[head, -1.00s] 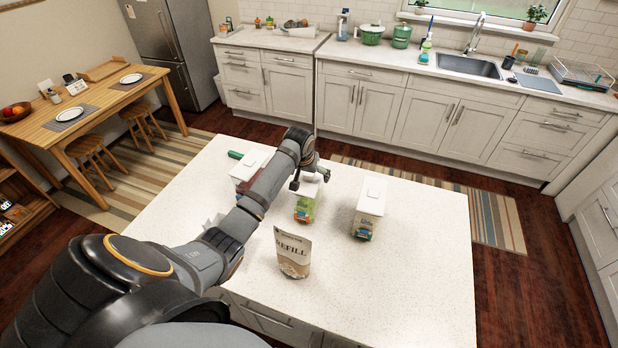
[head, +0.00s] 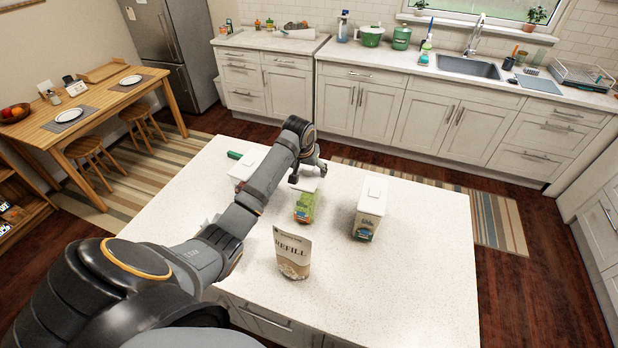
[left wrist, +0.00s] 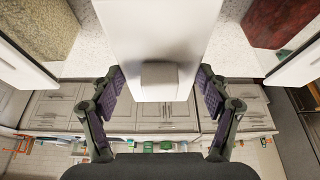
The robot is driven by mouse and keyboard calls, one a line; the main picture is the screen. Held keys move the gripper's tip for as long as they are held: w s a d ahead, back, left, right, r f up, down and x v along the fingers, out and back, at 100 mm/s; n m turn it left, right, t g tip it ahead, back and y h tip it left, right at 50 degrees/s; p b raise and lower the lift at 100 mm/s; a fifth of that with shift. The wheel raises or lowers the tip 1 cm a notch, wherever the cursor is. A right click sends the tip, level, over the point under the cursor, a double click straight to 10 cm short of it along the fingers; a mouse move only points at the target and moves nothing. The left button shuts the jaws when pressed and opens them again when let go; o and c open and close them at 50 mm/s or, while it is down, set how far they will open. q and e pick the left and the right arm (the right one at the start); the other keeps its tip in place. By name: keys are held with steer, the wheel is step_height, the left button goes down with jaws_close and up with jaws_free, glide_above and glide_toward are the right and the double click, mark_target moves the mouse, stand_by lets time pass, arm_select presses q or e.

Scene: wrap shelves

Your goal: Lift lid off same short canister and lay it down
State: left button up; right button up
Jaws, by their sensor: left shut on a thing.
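The left gripper is shut on the lid. A gap between lid and canister is hard to make out. My right gripper is not in view.
A taller canister (head: 368,217) with a white lid stands to the right. A REFILL pouch (head: 292,254) stands in front. Another white-lidded canister (head: 247,162) is partly hidden behind my left arm. The right and front right of the counter (head: 420,280) are clear.

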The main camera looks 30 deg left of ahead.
arm_select(q)
steer(key=s+r+b, duration=0.1)
steer(key=r, duration=0.1)
steer(key=s+r+b, duration=0.1)
steer(key=s+r, duration=0.3)
steer(key=shift+a+r+b, duration=0.15)
steer(key=shift+a+b, duration=0.15)
steer(key=shift+b, duration=0.1)
steer(key=s+r+b, duration=0.1)
steer(key=s+r, duration=0.6)
steer(key=s, duration=0.2)
steer(key=shift+a+r+b, duration=0.25)
steer(key=shift+r+b, duration=0.05)
steer(key=shift+r, duration=0.1)
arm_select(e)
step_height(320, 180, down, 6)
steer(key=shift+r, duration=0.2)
